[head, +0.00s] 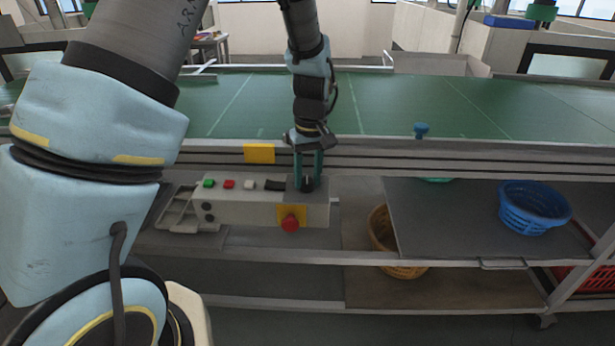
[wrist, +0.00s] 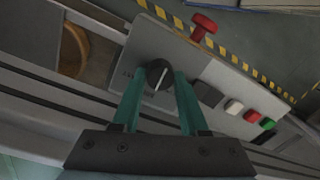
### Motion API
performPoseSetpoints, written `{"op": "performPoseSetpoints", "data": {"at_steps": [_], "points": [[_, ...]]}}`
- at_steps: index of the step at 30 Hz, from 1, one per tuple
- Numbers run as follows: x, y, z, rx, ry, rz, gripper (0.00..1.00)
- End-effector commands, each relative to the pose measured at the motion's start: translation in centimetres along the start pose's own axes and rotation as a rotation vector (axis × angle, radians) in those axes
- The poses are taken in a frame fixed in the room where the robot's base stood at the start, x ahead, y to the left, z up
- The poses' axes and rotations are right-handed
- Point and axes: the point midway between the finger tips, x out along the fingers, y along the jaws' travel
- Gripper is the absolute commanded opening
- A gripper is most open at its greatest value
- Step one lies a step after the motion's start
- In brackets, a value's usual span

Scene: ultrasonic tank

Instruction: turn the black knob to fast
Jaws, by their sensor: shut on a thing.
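The black knob (wrist: 160,75) with a white pointer line is on the top face of a grey control box (wrist: 150,42). In the head view the knob (head: 308,184) shows between the fingertips. My gripper (wrist: 160,82) points down at the box with its teal fingers on either side of the knob, shut on it. In the head view my gripper (head: 308,178) is over the right end of the box. The white line slants between the fingers in the wrist view. The scale marks around the knob are too small or hidden to read.
A red mushroom button (head: 290,222) sticks out of the box front. Green (head: 209,183), red (head: 229,184) and white (head: 250,184) buttons line the top. A green conveyor belt (head: 420,105) runs behind. A blue basket (head: 533,208) stands on the right shelf.

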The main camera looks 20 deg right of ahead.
Motion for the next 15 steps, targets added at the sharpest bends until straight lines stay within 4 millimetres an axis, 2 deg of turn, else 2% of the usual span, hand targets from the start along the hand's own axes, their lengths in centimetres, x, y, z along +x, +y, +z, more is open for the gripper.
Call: {"op": "performPoseSetpoints", "data": {"at_steps": [15], "points": [[0.01, -0.02, 0.08, 0.488, 0.024, 0.000, 0.00]]}}
